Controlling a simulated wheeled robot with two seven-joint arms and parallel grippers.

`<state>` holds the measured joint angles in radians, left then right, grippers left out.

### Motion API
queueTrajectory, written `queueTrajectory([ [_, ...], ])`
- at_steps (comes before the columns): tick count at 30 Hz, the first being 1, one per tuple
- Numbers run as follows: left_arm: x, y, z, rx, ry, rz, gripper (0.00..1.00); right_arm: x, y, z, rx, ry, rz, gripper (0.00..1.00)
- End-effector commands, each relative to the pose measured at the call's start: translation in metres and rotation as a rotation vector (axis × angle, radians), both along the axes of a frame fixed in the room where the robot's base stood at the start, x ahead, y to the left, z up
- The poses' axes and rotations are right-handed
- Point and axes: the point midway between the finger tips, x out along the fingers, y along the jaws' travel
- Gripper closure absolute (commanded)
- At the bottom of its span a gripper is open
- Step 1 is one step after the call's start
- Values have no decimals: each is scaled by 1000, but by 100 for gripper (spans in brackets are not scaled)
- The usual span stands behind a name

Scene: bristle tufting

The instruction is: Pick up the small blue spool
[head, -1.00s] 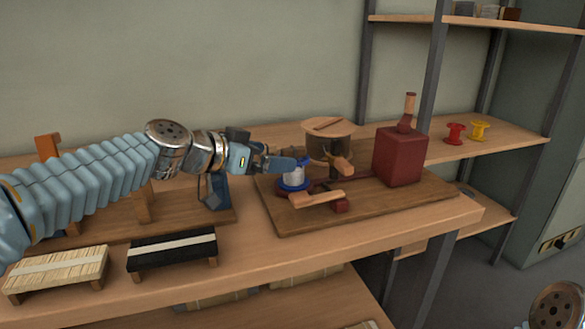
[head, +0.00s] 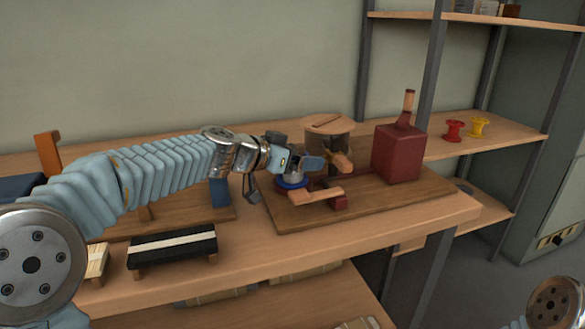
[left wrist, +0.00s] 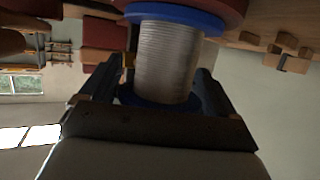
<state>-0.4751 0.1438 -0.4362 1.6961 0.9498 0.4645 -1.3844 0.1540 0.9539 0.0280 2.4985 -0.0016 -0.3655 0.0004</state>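The small blue spool (head: 290,183) has blue flanges and a silver-grey wire winding. It stands on a dark red part of the fixture on the wooden board; the arm partly hides it in the head view. In the left wrist view its winding (left wrist: 166,58) lies between the two dark fingers. My left gripper (head: 303,164) is at the spool, its fingers on either side; it also shows in the left wrist view (left wrist: 160,85). The fingers are apart, with a gap visible on the left side; contact on the right is unclear. My right gripper is out of view.
A dark red block with a handle (head: 398,152) and a round wooden-topped stand (head: 327,125) are close behind and right of the spool. A wooden clamp piece (head: 316,195) is in front. Red (head: 453,130) and yellow (head: 478,127) spools stand on the right shelf. A black brush block (head: 172,246) sits front left.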

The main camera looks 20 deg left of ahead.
Motion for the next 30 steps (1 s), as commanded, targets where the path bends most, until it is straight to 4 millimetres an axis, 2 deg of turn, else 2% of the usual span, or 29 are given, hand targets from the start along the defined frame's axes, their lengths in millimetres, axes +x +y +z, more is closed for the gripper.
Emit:
queueTrajectory([
  [1, 0, 0, 0, 0, 0, 0, 18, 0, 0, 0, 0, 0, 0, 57],
  [9, 0, 0, 0, 0, 0, 0, 57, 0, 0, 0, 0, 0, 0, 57],
  [20, 0, 0, 5, -1, 1, 0, 57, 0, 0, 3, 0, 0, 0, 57],
  [30, 1, 0, 27, -1, -1, 0, 57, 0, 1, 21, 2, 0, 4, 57],
])
